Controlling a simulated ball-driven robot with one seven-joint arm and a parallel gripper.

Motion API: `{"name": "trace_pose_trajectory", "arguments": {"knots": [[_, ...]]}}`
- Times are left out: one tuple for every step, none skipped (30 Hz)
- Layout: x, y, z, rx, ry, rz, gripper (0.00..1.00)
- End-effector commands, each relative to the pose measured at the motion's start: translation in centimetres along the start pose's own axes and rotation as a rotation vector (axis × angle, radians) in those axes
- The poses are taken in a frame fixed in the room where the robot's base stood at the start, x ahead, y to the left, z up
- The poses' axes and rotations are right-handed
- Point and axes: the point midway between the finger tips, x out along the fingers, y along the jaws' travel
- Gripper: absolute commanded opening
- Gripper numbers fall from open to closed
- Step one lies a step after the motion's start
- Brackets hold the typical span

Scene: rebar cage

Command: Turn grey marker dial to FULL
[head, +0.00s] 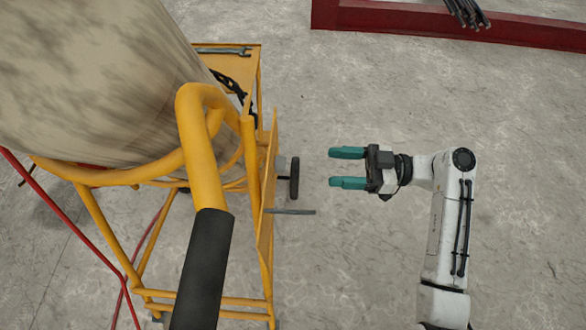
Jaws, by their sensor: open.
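A yellow panel (268,200) on the side of the yellow frame is seen nearly edge-on from above. A dark round knob (294,178) stands out from its right side on a short shaft. A thin grey bar (292,212) also sticks out from the panel, just below the knob in the picture. I cannot tell which of these is the grey marker dial. The panel's face and any FULL mark are hidden. My gripper (333,168) is open and empty, with teal fingers pointing left at the knob. A small gap separates the fingertips from the knob.
The yellow tubular frame (197,150) holds a large pale cylinder (95,75) at left. Its black-gripped bar (203,270) rises near the camera. A wrench (222,51) lies on a yellow shelf (250,75). A red beam (400,22) crosses the back. The concrete floor around my arm is clear.

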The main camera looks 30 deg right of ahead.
Motion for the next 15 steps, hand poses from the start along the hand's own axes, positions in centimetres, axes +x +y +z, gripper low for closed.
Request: {"name": "trace_pose_trajectory", "arguments": {"knots": [[0.5,-0.1,-0.1,-0.002,0.001,-0.003,0.64],[0.9,-0.1,-0.1,-0.001,0.001,-0.003,0.64],[1.5,-0.1,-0.1,-0.001,0.001,-0.004,0.64],[2.0,-0.1,-0.1,-0.001,0.001,-0.005,0.64],[2.5,-0.1,-0.1,-0.001,0.001,-0.004,0.64],[3.3,-0.1,-0.1,0.000,0.000,-0.006,0.64],[3.8,-0.1,-0.1,0.000,0.000,-0.005,0.64],[4.4,-0.1,-0.1,0.000,0.000,-0.006,0.64],[5.2,-0.2,-0.1,0.000,0.000,-0.006,0.64],[5.7,-0.1,-0.1,0.000,0.000,-0.005,0.64],[6.2,-0.1,-0.1,0.001,0.000,-0.005,0.64],[6.9,-0.1,-0.1,0.001,-0.001,-0.004,0.64],[7.4,-0.1,-0.1,0.001,-0.001,-0.005,0.64],[7.9,-0.2,-0.1,0.001,-0.001,-0.006,0.64],[8.4,-0.1,-0.1,0.001,0.000,-0.004,0.64]]}}
